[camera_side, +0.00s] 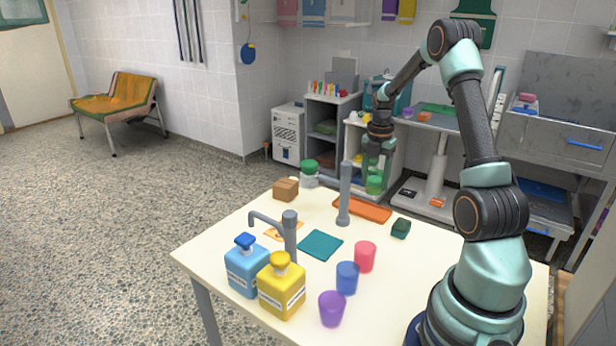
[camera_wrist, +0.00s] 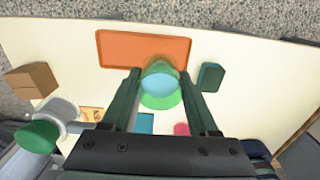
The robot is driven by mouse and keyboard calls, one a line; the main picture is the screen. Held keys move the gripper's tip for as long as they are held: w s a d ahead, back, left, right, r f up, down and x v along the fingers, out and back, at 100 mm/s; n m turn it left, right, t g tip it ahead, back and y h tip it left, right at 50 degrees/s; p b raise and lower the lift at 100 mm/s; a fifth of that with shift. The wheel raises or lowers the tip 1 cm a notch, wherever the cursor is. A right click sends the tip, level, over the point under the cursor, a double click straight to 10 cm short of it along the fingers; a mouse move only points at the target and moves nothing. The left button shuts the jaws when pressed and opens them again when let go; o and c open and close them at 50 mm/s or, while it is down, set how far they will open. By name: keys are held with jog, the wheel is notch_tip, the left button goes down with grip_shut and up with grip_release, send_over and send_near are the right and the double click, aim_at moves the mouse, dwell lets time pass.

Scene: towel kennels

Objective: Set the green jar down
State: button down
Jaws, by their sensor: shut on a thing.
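My gripper (camera_side: 376,172) is shut on the green jar (camera_side: 374,185), which hangs upright between the fingers above the far part of the table. In the wrist view the green jar (camera_wrist: 160,98) sits between the two fingers, with a pale blue round top, and overlaps the near edge of the orange tray (camera_wrist: 112,48). In the side view the orange tray (camera_side: 362,209) lies just below the jar in the picture. The gap between jar and table is hard to judge.
A green-lidded white jar (camera_side: 309,175) and a brown box (camera_side: 286,190) stand left of the tray. A dark green block (camera_side: 401,228) lies right. A grey post (camera_side: 344,195), teal cloth (camera_side: 320,245), cups (camera_side: 347,278) and bottles (camera_side: 282,287) are nearer.

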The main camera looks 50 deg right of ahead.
jog(key=shift+f, duration=3.45)
jog(key=shift+f, duration=0.15)
jog(key=shift+c, duration=0.8)
grip_release()
